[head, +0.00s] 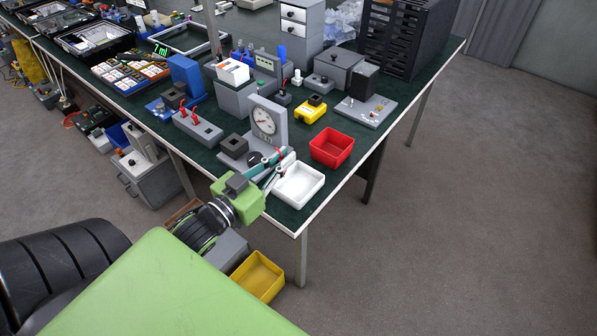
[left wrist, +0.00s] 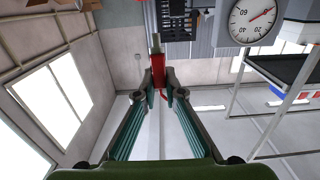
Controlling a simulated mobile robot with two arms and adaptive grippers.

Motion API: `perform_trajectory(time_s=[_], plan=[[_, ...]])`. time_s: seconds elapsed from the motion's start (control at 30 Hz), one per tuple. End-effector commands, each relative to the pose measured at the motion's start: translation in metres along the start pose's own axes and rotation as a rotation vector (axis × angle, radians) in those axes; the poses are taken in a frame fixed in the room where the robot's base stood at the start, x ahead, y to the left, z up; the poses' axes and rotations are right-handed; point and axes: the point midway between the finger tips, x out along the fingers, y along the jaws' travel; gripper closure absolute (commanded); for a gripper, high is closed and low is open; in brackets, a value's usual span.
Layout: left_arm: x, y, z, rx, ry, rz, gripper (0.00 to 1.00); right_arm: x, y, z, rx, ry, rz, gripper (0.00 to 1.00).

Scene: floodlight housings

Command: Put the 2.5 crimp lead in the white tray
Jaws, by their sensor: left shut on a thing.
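My left gripper (head: 284,163) is above the table's front corner, beside the white tray (head: 299,186) and close to its upper left edge. In the left wrist view its fingers (left wrist: 158,88) are closed on a red crimp lead (left wrist: 158,69) with a pale metal tip. The lead points away from the palm, and a thin red wire shows by the fingertips. No size marking is readable on it. The white tray is open and looks empty. My right gripper is not in view.
A red tray (head: 332,147) stands behind the white tray. A dial gauge (head: 267,122) stands on a grey base just behind my left gripper. A yellow and black block (head: 311,110) is farther back. The table edge runs close to the white tray.

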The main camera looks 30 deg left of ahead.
Motion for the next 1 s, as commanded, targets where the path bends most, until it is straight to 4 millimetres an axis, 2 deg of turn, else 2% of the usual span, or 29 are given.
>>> perform_trajectory(time_s=[0.03,0.1,0.3,0.53,0.73,1.0], plan=[[0.011,0.0,0.002,0.001,0.004,0.0,1.0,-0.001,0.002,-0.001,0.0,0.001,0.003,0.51],[0.023,-0.001,0.021,-0.002,0.0,-0.002,1.0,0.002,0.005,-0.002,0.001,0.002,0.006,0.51],[0.046,0.0,0.05,-0.001,0.001,-0.001,1.0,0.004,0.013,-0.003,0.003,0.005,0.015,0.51],[0.058,0.001,0.064,-0.001,0.001,0.0,1.0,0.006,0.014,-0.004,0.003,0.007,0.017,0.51],[0.057,0.001,0.091,-0.001,-0.001,-0.001,1.0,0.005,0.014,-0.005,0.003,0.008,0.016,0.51],[0.057,0.001,0.093,0.0,0.0,0.0,1.0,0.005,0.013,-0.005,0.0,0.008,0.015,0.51]])
